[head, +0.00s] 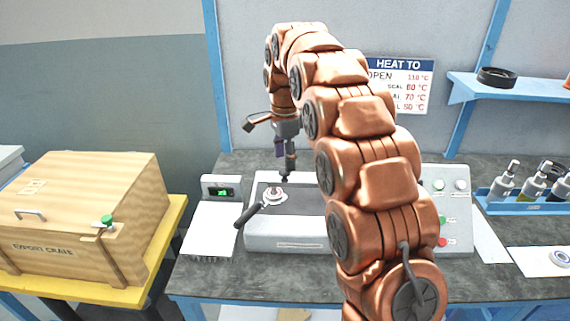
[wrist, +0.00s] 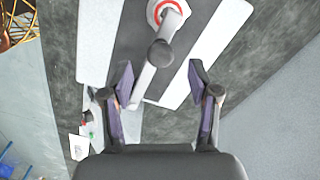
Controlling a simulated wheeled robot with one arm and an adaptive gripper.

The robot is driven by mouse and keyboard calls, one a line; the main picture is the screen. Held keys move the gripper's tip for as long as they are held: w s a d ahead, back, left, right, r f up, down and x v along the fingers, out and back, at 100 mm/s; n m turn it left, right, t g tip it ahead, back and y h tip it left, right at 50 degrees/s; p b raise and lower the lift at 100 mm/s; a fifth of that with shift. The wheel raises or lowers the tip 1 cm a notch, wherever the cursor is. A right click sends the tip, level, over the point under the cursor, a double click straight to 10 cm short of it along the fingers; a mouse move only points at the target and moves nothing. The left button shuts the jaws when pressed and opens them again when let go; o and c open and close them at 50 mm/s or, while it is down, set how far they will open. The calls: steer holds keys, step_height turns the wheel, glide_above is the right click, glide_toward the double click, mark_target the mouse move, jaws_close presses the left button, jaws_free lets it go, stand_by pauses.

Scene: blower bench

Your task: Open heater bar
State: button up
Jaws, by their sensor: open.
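A grey machine (head: 285,236) with a dark top stands on the bench. On its top is a round white and red piece (head: 274,194), with a black handle (head: 249,214) sticking out toward the front left. In the wrist view a pale bar (wrist: 146,82) runs from the red and white disc (wrist: 168,11), with a dark rounded knob (wrist: 161,53) over it. My gripper (head: 289,176) points down above the machine. In the wrist view its fingers (wrist: 162,88) are spread, with the bar's lower end between them in the picture; I see no contact.
A small box with a green display (head: 221,191) stands left of the machine. A wooden crate (head: 75,225) sits on a yellow table further left. A button panel (head: 447,205) is to the right, partly behind my arm.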

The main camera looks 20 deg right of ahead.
steer(key=shift+f, duration=1.45)
jaws_close()
